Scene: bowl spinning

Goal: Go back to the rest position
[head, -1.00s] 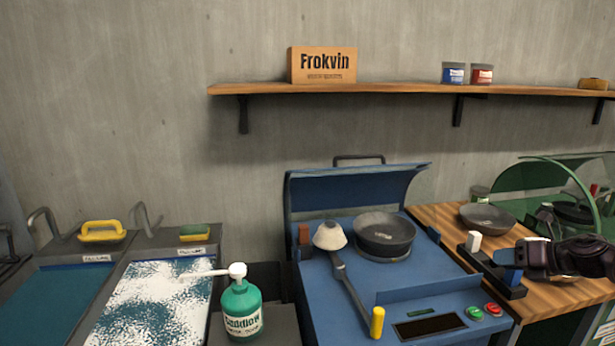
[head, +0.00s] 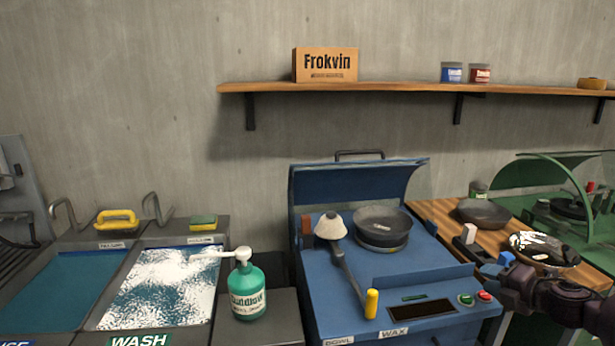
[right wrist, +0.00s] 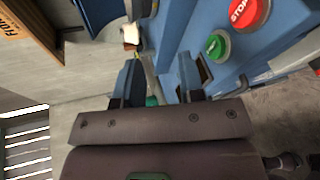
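My right gripper (head: 497,268) is at the right of the head view, in front of the wooden counter and just right of the blue wax machine (head: 345,275). In the right wrist view its two fingers (right wrist: 160,80) stand apart with nothing between them. A dark bowl with shiny white patches (head: 543,249) rests on the wooden counter beyond the gripper, apart from it. My left gripper is in neither view.
A dark pan (head: 382,226) and a white-headed tool with a yellow handle end (head: 371,304) are on the machine. A green soap bottle (head: 248,290) stands beside the wash basin (head: 160,290). A wooden shelf (head: 400,88) runs along the wall above.

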